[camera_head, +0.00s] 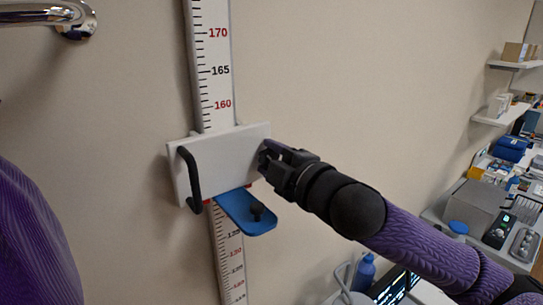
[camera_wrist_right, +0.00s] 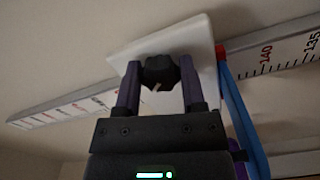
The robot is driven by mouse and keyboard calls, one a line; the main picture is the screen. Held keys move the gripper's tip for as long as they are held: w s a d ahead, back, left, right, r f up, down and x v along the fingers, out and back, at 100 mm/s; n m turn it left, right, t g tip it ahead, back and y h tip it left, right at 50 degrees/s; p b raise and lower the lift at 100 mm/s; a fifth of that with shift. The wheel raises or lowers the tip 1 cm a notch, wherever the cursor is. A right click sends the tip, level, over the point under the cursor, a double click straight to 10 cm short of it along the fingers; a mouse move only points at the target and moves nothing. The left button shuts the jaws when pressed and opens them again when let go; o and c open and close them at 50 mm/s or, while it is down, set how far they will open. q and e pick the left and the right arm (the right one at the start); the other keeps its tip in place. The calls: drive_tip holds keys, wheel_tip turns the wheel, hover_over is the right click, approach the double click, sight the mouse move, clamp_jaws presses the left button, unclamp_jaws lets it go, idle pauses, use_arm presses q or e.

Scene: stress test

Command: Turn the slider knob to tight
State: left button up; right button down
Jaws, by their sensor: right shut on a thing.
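The slider (camera_head: 220,158) is a white block on the vertical height scale (camera_head: 212,65), with a black handle (camera_head: 190,178) on its left side and a blue headpiece (camera_head: 247,212) below. My right gripper (camera_head: 265,158) reaches the slider's right side and is shut on the knob, which the gripper hides in the head view. In the right wrist view, the black faceted knob (camera_wrist_right: 160,71) sits between the two purple fingers of my right gripper (camera_wrist_right: 158,82), against the white slider (camera_wrist_right: 205,52). No tight marking is readable. My left gripper is out of view.
A chrome rail (camera_head: 40,17) is on the wall at upper left. At right, a counter (camera_head: 432,215) carries a grey box (camera_head: 474,207), bottles and small devices, with shelves (camera_head: 515,64) above. The wall around the slider is otherwise clear.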

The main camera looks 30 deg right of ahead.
drive_tip(key=m+p, duration=0.1)
drive_tip(key=m, duration=0.3)
drive_tip(key=shift+r+p, duration=0.1)
drive_tip(key=shift+p, duration=0.2)
drive_tip(key=shift+m+p, duration=1)
drive_tip(key=shift+m, duration=1.2)
drive_tip(key=shift+c, duration=0.9)
unclamp_jaws()
